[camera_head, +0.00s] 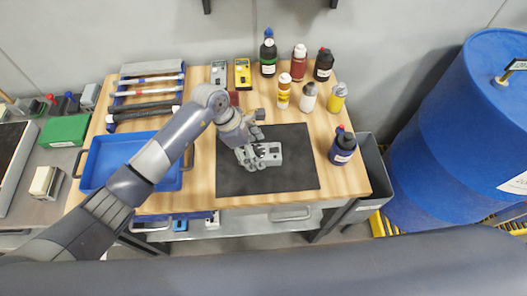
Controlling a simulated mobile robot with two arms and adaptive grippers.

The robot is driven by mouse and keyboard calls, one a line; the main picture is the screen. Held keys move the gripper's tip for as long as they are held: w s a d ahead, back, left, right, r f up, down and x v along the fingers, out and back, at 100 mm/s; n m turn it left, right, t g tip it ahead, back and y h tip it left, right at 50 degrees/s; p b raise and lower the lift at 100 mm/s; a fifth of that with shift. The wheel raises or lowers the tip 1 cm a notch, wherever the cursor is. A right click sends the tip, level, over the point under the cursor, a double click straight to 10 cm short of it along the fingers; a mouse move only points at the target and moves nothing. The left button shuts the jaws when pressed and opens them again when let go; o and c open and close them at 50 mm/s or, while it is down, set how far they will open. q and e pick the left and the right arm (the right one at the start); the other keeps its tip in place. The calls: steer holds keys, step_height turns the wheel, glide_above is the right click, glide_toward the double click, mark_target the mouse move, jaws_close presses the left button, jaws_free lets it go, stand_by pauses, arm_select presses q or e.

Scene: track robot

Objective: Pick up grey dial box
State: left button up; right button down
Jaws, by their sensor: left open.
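A grey box (270,156) with dark round details on its top lies on the black mat (290,182) in the middle of the workbench. My left arm comes in from the lower left, and my left gripper (254,152) is open at the left end of this box. The fingers partly hide that end; I cannot tell whether they touch it. Another grey device (218,72) stands at the back of the bench, beside a yellow meter (242,73). My right gripper is not in view.
Several bottles stand at the back right, and a dark blue bottle (343,146) stands right of the mat. A blue tray (105,160) and hand tools (148,105) lie on the left. A big blue barrel (450,130) stands at the right. The mat's right part is clear.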

arm_select(q)
steer(key=shift+c, duration=1.4)
steer(key=c, duration=1)
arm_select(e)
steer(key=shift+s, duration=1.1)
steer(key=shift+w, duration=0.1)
